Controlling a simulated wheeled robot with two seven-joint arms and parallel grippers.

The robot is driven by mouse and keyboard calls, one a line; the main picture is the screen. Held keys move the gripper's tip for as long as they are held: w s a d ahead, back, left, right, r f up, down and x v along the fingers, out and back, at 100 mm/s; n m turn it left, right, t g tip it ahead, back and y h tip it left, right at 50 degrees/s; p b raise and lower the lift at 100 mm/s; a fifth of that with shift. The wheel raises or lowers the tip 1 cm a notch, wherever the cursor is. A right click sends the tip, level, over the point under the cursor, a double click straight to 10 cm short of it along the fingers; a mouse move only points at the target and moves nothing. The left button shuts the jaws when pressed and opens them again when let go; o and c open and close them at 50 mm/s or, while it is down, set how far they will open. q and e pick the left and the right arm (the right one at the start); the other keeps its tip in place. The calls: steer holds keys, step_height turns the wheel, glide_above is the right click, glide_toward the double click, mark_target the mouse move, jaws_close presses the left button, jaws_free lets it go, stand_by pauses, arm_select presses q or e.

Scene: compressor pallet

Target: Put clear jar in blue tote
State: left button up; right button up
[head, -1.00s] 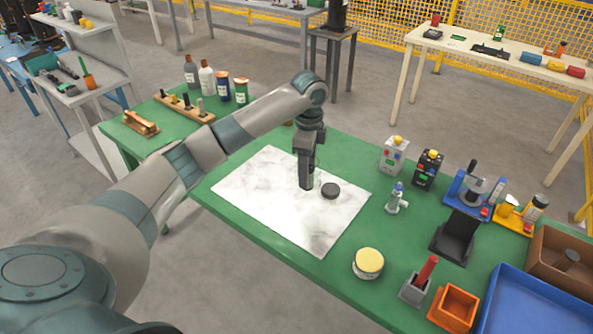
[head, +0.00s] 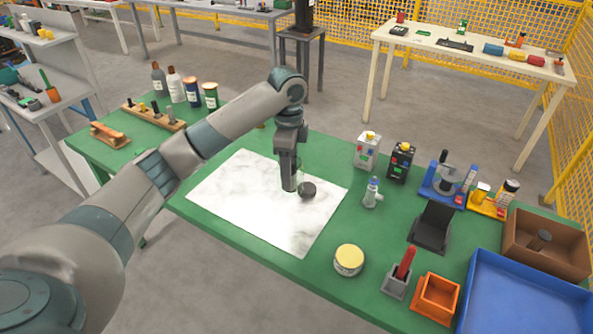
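My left gripper (head: 289,178) points down over the white marbled sheet on the green table, with its tips close to the sheet. A faint, see-through outline that looks like the clear jar (head: 299,172) shows just right of the fingers, partly hidden by them. A dark round disc (head: 308,190) lies at its foot; I cannot tell whether it is part of the jar. The finger gap is not visible from here. The blue tote (head: 477,265) stands at the table's lower right, cut off by the picture edge, and its visible inside looks empty. My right gripper is out of view.
Between the sheet (head: 235,205) and tote stand a yellow-lidded tin (head: 348,261), a grey holder with a red handle (head: 397,283), an orange box (head: 434,298) and a black stand (head: 432,228). A brown bin (head: 512,243) sits behind the tote. Bottles stand at the back left.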

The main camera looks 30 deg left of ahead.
arm_select(q)
steer(key=shift+s+d+r, duration=0.15)
steer(key=shift+d+r, duration=0.05)
steer(key=shift+d, duration=0.15)
steer(key=s+d+r+n, duration=0.1)
steer(key=s+d+n, duration=0.4)
steer(key=s+n, duration=0.2)
steer(key=s+d+r+n, duration=0.1)
steer(key=s+d+n, duration=0.4)
steer(key=s, duration=0.6)
steer(key=shift+s+d+r+n, duration=0.25)
steer(key=shift+s+n, duration=0.1)
steer(key=shift+n, duration=0.95)
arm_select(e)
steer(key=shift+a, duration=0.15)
